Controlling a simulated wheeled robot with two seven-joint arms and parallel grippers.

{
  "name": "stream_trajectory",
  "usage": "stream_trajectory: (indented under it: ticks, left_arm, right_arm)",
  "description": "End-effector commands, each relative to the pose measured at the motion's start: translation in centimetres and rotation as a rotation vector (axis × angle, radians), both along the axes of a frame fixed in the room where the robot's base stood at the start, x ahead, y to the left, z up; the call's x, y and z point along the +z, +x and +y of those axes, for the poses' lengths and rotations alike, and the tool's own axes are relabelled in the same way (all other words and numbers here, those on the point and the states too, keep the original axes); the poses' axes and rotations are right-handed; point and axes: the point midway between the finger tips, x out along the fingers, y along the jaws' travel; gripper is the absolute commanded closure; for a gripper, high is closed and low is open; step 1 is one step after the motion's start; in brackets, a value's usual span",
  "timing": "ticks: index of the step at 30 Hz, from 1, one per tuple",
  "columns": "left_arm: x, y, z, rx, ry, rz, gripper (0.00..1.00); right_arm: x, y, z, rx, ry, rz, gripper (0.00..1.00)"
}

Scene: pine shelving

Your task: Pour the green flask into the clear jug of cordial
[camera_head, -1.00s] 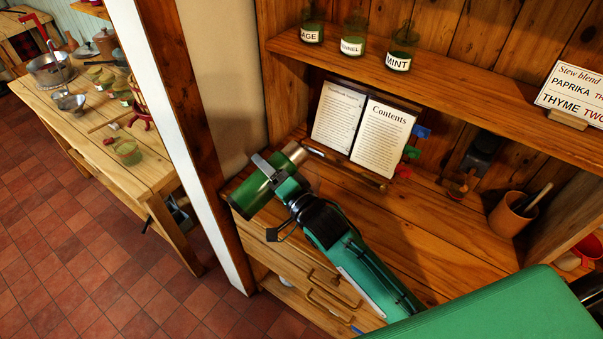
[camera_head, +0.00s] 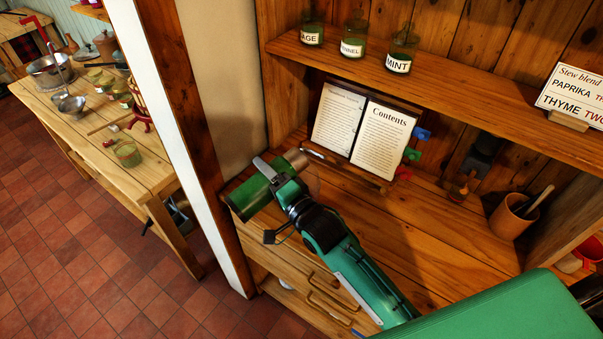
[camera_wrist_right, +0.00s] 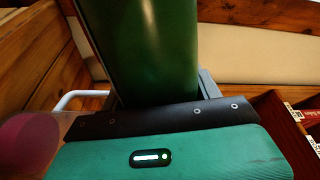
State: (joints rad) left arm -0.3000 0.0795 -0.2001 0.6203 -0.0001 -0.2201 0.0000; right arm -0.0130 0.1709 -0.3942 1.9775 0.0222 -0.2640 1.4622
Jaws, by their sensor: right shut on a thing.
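The green flask (camera_head: 250,198) is in my right gripper (camera_head: 272,181), over the left end of the pine worktop. In the right wrist view the flask (camera_wrist_right: 150,50) rises between the fingers of the shut gripper (camera_wrist_right: 158,95). A pinkish see-through rounded thing (camera_wrist_right: 28,142) at the left edge of the wrist view may be the clear jug of cordial. I cannot make out the jug clearly in the head view. My left gripper is not in view.
An open book on a stand (camera_head: 362,135) is behind the flask. Labelled jars (camera_head: 353,35) stand on the shelf above. A brown pot (camera_head: 511,215) stands at the right. The worktop's middle is mostly clear. A post (camera_head: 185,120) is close on the left.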

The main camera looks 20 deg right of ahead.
Motion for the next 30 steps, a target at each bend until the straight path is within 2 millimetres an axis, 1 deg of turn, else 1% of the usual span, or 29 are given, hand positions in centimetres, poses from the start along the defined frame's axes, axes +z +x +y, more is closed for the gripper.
stream_trajectory:
  ticks: [15,30]
  left_arm:
    - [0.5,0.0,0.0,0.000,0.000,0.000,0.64]
    - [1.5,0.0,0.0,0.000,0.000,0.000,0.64]
  right_arm:
    - [0.1,0.0,0.1,0.000,0.067,0.025,0.73]
    - [0.8,0.0,0.0,0.001,0.128,0.051,0.73]
